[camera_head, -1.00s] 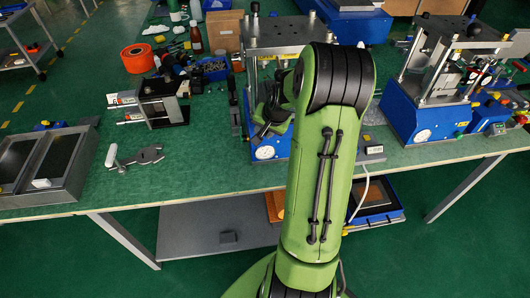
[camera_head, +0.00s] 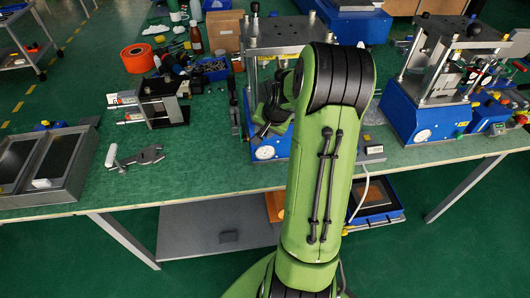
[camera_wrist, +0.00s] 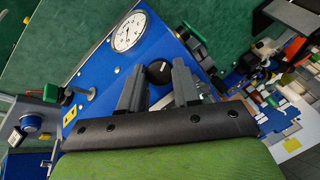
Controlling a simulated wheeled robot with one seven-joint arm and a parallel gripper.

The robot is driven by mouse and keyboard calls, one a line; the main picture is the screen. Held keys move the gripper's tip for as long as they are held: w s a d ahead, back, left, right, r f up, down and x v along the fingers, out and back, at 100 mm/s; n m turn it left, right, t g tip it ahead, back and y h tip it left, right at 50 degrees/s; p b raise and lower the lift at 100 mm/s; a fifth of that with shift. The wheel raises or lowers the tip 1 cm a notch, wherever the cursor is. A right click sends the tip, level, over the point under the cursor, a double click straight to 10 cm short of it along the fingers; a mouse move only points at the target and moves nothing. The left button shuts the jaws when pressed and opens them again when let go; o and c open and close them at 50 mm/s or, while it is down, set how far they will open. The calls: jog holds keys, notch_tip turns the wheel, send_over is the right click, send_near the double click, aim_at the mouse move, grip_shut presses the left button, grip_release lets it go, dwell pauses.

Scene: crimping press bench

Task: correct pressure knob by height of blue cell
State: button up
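The blue cell is a press with a blue base (camera_head: 262,152), standing mid-bench in the head view, partly hidden by my arm. In the wrist view its blue panel (camera_wrist: 85,82) bears a round white gauge (camera_wrist: 129,31) and a black round knob (camera_wrist: 158,72). My gripper (camera_wrist: 160,67) is open, with one dark finger on each side of the knob. The knob lies between the fingertips or just beyond them; I cannot tell whether they touch it. In the head view my gripper is mostly hidden behind my arm.
A second blue press (camera_head: 423,120) stands to the right.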

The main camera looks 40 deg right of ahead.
jog(key=shift+o, duration=0.7)
jog(key=p+v, duration=0.3)
jog(key=v, duration=0.3)
